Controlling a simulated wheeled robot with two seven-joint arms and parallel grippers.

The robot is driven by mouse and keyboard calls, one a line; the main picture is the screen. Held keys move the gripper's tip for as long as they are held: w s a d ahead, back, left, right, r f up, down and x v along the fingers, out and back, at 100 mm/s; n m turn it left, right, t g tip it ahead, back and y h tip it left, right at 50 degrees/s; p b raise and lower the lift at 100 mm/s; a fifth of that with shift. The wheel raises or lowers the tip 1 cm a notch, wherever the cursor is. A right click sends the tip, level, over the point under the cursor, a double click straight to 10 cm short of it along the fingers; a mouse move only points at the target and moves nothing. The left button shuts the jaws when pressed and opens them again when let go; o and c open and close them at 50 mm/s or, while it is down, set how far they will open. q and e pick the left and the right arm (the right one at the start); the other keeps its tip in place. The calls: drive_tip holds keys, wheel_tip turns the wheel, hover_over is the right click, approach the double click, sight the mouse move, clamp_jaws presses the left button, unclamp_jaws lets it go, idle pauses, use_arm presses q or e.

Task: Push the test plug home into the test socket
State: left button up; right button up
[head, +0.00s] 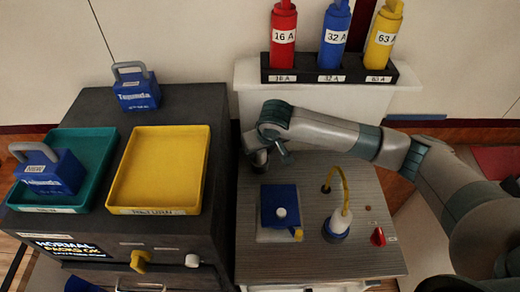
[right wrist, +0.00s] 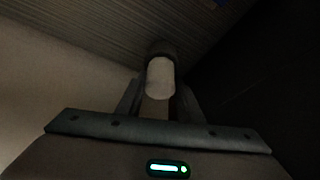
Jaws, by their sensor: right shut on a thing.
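A white plug (head: 340,219) with a yellow cable stands roughly upright on a blue ring on the wood-grain worktop, in the head view. I cannot tell how deep it sits, or whether the ring is the test socket. My right gripper (head: 262,148) is at the worktop's back left, apart from the plug. It is shut on a pale, rounded cylinder with a dark collar, which shows between the fingers in the right wrist view (right wrist: 160,78). What this cylinder is I cannot tell; the hand partly hides it in the head view. My left gripper is not in view.
A blue block with a white knob (head: 280,212) lies between gripper and plug. A red knob (head: 377,237) is right of the plug. A rack (head: 330,76) holds red, blue and yellow breakers behind. A yellow tray (head: 117,200) and a green tray (head: 98,145) stand left.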

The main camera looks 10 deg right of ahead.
drive_tip(key=shift+f, duration=0.2)
drive_tip(key=o, duration=1.2)
drive_tip(key=shift+b+v, duration=1.7)
drive_tip(key=shift+v, duration=6.95)
